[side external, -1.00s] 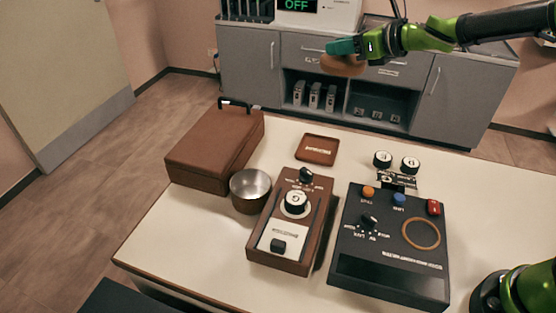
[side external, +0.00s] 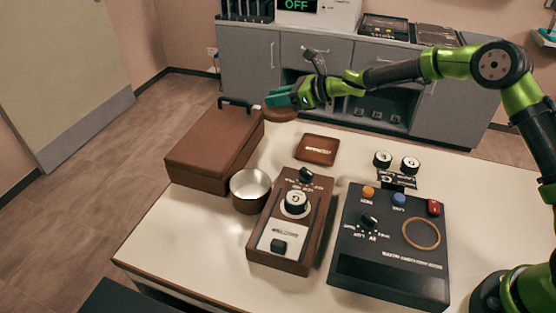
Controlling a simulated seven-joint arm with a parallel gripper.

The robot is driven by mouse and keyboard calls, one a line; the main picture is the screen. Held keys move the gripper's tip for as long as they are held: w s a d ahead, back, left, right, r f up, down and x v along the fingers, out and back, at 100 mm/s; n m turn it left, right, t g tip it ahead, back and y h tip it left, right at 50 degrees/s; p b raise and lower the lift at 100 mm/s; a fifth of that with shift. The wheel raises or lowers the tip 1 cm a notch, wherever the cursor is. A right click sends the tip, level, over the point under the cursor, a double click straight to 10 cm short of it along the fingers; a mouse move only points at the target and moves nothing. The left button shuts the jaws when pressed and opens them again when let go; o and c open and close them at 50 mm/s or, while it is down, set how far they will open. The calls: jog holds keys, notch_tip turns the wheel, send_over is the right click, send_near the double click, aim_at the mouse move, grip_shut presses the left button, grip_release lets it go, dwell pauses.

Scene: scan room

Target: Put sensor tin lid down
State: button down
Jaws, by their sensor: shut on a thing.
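The sensor tin lid (side external: 279,115) is a brown disc held under my gripper (side external: 270,101), partly hidden by the fingers. My gripper is shut on it, above the far edge of the table, close to the right end of the brown case. The open round tin (side external: 250,190), brown outside and silvery inside, stands on the table in front of the case. It looks empty. A small brown square tray (side external: 317,150) lies flat on the table, nearer than the lid and to its right.
The brown case (side external: 215,148) with a black handle stands at the table's left. A brown control box (side external: 291,222) and a black control box (side external: 392,244) stand in front. Two small dials (side external: 397,162) stand behind the black box. Bare tabletop (side external: 185,235) lies left of the tin.

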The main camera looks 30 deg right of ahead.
notch_tip(320, 180, down, 12)
jog(key=shift+f, duration=0.1)
dwell(0.5)
jog(key=c, duration=0.9)
grip_release()
jog(key=shift+f, duration=0.15)
